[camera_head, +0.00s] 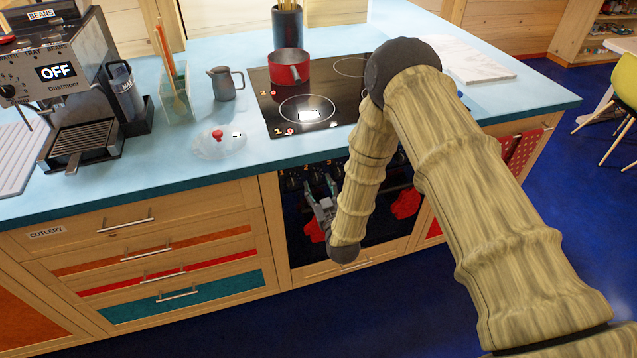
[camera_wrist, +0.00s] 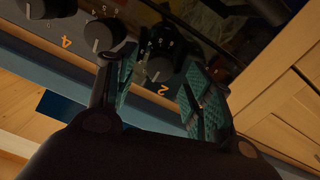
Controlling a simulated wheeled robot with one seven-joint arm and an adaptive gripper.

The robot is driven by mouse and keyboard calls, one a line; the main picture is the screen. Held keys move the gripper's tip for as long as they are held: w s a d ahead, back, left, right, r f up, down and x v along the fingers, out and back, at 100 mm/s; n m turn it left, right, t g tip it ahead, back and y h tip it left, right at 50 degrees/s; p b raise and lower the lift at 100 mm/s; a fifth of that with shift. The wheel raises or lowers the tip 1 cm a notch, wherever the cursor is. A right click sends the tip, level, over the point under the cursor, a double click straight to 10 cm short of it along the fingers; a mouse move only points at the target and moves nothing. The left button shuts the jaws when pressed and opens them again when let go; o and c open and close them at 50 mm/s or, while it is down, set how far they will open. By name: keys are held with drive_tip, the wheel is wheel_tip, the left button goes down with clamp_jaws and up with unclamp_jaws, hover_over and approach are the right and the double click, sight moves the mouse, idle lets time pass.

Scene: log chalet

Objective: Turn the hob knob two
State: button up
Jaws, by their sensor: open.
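The hob knob two is a dark round knob (camera_wrist: 158,70) with a pale pointer line, on the dark front panel of the oven. An orange "2" shows beside it in the wrist view. My gripper (camera_wrist: 160,66) is open, with its teal-padded fingers on either side of this knob. I cannot tell whether either pad touches it. In the head view my gripper (camera_head: 323,205) is low in front of the oven, and the knob behind it is hard to make out. The black glass hob (camera_head: 335,100) lies in the blue worktop above.
Another dark knob (camera_wrist: 103,38) sits close left of my left finger in the wrist view, near an orange "4". A red pan (camera_head: 289,70) stands on the hob. Red cloths hang at the oven front. Wooden drawers (camera_head: 150,250) are left of the oven.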

drive_tip(key=shift+x, duration=0.8)
drive_tip(key=c, duration=1)
drive_tip(key=shift+c, duration=0.2)
